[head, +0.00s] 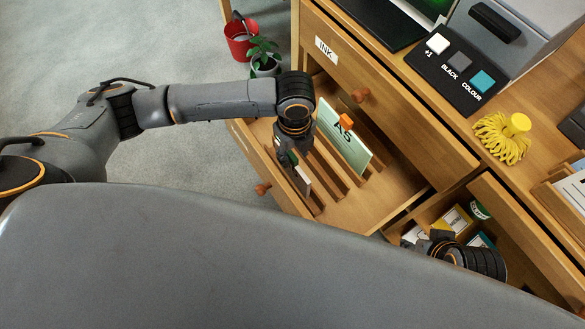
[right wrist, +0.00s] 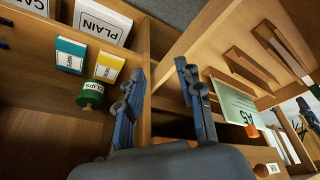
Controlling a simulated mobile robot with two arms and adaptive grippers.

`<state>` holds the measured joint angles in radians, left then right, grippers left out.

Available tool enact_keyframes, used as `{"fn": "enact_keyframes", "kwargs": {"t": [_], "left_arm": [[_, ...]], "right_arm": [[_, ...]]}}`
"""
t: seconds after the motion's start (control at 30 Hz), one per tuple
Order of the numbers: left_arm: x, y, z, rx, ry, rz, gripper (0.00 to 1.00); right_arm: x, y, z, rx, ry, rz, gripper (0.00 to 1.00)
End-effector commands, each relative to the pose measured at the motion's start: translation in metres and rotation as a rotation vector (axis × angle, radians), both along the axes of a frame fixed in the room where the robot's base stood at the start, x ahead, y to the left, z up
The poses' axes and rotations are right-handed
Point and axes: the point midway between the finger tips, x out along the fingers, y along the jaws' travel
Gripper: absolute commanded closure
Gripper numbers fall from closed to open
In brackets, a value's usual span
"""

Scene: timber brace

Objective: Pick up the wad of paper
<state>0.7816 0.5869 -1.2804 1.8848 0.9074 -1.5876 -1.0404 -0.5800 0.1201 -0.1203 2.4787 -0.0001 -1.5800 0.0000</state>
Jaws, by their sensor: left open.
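No crumpled wad of paper can be told for certain in either view. My left gripper (head: 297,172) points down into the open slotted drawer (head: 350,212), its jaws open. A thin white-edged piece (head: 304,184) shows beside its fingers; I cannot tell if it is paper or whether the fingers touch it. A green A5 card (head: 343,146) stands in the same drawer, right of the left gripper; it also shows in the right wrist view (right wrist: 233,103). My right gripper (right wrist: 162,75) is open, with nothing seen between its fingers, above another open drawer.
The right drawer holds a teal box (right wrist: 70,55), a yellow box (right wrist: 107,67), a green tub (right wrist: 91,94) and a PLAIN packet (right wrist: 101,20). A yellow tasselled object (head: 502,137) lies on the desktop. A red bin (head: 240,38) and plant (head: 264,55) stand on the floor.

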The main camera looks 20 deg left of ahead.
Motion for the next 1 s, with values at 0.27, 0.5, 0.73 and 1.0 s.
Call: {"fn": "enact_keyframes", "kwargs": {"t": [0.27, 0.5, 0.73, 1.0], "left_arm": [[-0.003, 0.005, -0.04, 0.003, 0.002, 0.002, 0.58], [-0.003, 0.004, -0.052, 0.0, 0.0, 0.001, 0.58], [-0.003, 0.004, -0.053, 0.0, -0.001, 0.0, 0.58], [-0.003, 0.004, -0.053, 0.0, -0.001, 0.0, 0.97]], "right_arm": [[0.0, 0.0, -0.02, 0.0, 0.0, 0.0, 0.64], [0.036, 0.01, -0.008, 0.033, -0.167, 0.014, 0.64], [0.041, 0.012, -0.005, 0.039, -0.191, 0.015, 0.64], [0.041, 0.012, -0.005, 0.038, -0.19, 0.015, 0.64]]}}
